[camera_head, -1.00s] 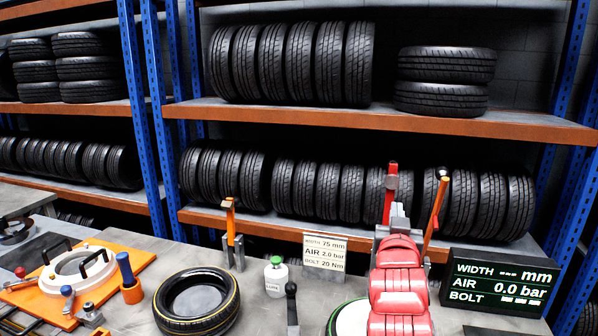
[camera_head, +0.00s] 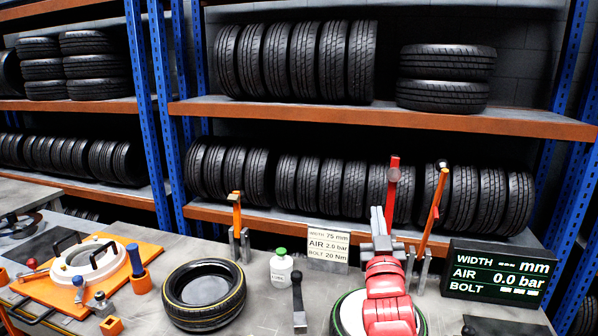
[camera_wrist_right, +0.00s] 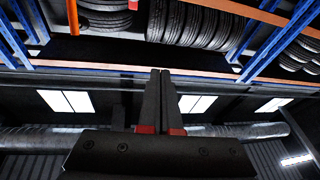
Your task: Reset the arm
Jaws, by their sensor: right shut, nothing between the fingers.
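My right arm (camera_head: 386,300) is red and rises from the bottom of the head view, right of centre. Its grey gripper (camera_head: 379,220) points up at the tool stands behind the bench tyre. In the right wrist view the two dark fingers (camera_wrist_right: 160,100) stand side by side, closed and empty, pointing towards the shelves. The arm covers much of the green-edged tyre disc (camera_head: 348,312) below it. My left gripper does not show in either view.
A tyre (camera_head: 204,318) lies on the grey bench, beside a white bottle (camera_head: 281,268). An orange board (camera_head: 145,252) with a white ring is at left. Upright tools, including a red one (camera_head: 393,180), stand close behind my right gripper. A display (camera_head: 500,272) is at right; tyre shelves fill the back.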

